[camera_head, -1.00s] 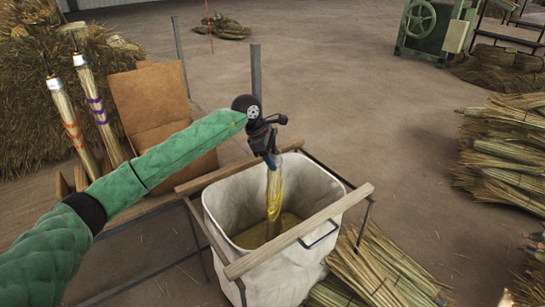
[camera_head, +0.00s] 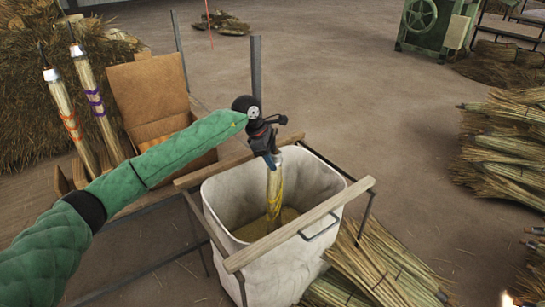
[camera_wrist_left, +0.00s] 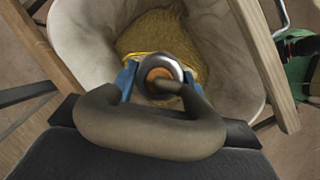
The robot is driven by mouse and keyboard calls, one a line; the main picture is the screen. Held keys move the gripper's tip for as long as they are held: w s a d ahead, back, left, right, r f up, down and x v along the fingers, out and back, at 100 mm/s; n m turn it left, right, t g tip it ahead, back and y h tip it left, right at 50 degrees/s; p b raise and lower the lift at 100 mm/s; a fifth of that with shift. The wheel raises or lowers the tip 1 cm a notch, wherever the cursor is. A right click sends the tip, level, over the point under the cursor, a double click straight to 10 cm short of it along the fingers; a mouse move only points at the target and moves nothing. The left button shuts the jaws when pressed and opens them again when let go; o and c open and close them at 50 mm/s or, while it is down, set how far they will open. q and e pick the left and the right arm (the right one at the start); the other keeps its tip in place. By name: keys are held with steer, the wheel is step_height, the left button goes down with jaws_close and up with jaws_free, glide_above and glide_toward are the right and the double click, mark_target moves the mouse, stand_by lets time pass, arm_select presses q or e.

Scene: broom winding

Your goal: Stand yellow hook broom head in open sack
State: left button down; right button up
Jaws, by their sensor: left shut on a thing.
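The yellow hook broom head (camera_head: 275,192) hangs upright inside the open sack (camera_head: 237,188), its straw end near the yellowish material at the sack's bottom. My left gripper (camera_head: 268,148) is shut on its top end, above the sack's mouth. In the left wrist view the broom head's round metal top (camera_wrist_left: 160,74) shows between the blue fingertips, with the sack's pale wall (camera_wrist_left: 85,38) around it. Whether the straw touches the bottom I cannot tell. My right gripper is not clearly in view.
Wooden rails (camera_head: 300,224) on a metal frame run along the sack's rim. Two broom heads with orange and purple bands (camera_head: 70,118) stand at the left by a cardboard box (camera_head: 150,95). Straw bundles (camera_head: 370,268) lie right of the sack.

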arm_select(q)
steer(key=c, duration=0.6)
jaws_free()
steer(key=shift+o, duration=0.2)
steer(key=v, duration=0.8)
steer(key=shift+b, duration=0.3)
steer(key=shift+f, duration=0.1)
